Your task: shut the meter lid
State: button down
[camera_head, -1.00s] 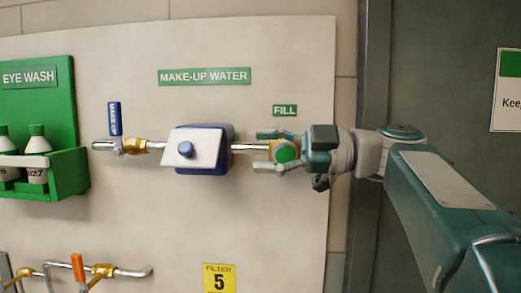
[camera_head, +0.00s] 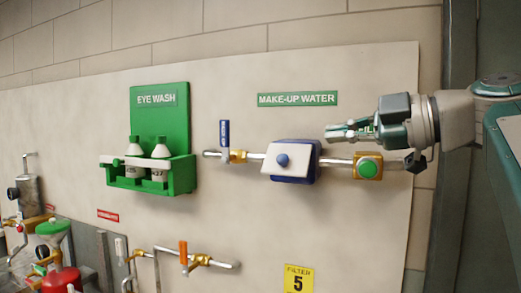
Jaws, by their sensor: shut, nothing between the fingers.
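The meter is a blue box (camera_head: 316,162) on the make-up water pipe, right of centre. Its white lid (camera_head: 292,170), with a round blue knob (camera_head: 282,160), covers much of its front. I cannot tell whether the lid lies fully flush against the box. My gripper (camera_head: 332,132) is shut and empty. It points left, above and to the right of the meter in the picture, and does not appear to touch it.
A brass fitting with a green button (camera_head: 367,168) sits on the pipe below my gripper. A blue-handled valve (camera_head: 224,141) stands left of the meter. Further left is the green eye wash holder (camera_head: 182,175) with bottles. Orange-handled pipework (camera_head: 184,256) runs below.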

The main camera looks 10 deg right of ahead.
aim_at(288, 155)
jog(key=w+a+f, duration=0.1)
jog(key=w, duration=0.2)
jog(key=w+a+f, duration=0.2)
jog(key=w, duration=0.1)
jog(key=w+a+f, duration=0.1)
jog(key=w, duration=0.2)
jog(key=shift+w+a+f, duration=0.15)
jog(key=shift+w, duration=0.15)
jog(key=shift+a, duration=0.1)
